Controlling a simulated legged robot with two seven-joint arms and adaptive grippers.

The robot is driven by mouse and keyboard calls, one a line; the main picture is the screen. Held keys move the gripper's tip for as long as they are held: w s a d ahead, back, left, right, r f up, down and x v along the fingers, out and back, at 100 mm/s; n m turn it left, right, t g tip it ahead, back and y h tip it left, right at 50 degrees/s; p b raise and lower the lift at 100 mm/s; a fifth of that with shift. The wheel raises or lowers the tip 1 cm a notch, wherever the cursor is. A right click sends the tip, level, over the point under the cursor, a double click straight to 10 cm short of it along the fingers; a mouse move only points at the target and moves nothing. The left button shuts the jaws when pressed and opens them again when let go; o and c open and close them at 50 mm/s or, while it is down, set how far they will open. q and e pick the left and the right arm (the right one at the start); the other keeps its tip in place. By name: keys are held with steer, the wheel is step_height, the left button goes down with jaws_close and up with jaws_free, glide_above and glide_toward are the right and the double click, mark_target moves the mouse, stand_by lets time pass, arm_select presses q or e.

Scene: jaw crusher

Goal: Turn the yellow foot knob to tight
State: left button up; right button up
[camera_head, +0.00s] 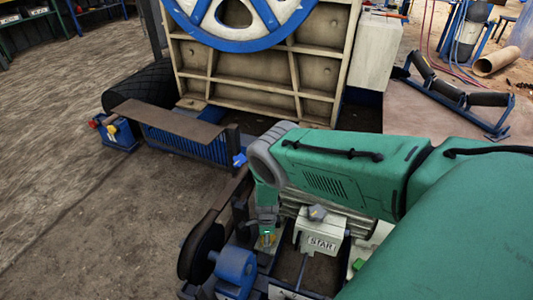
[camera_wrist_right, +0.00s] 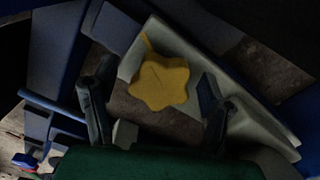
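The yellow foot knob (camera_wrist_right: 160,82) is a lobed, star-shaped knob seen from above in the right wrist view. It sits over a pale grey bracket (camera_wrist_right: 192,62). My right gripper (camera_wrist_right: 158,85) is open, with one dark finger to the left of the knob and one to the right. Gaps show between the knob and both fingers; their height relative to it is hard to tell. In the head view my right gripper (camera_head: 267,236) points down beside the motor mount, and the knob is mostly hidden there. My left gripper is not in view.
A light box marked STAR (camera_head: 320,243) with a grey knob stands just right of my gripper. A blue pulley motor (camera_head: 235,266) is to its left. The crusher body with its blue flywheel (camera_head: 240,30) rises behind. Open floor (camera_head: 70,200) lies at left.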

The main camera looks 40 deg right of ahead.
steer(key=shift+d+r, duration=0.1)
steer(key=shift+w+r, duration=0.1)
steer(key=shift+r, duration=0.2)
step_height(320, 180, up, 11)
stand_by(0.4)
stand_by(0.5)
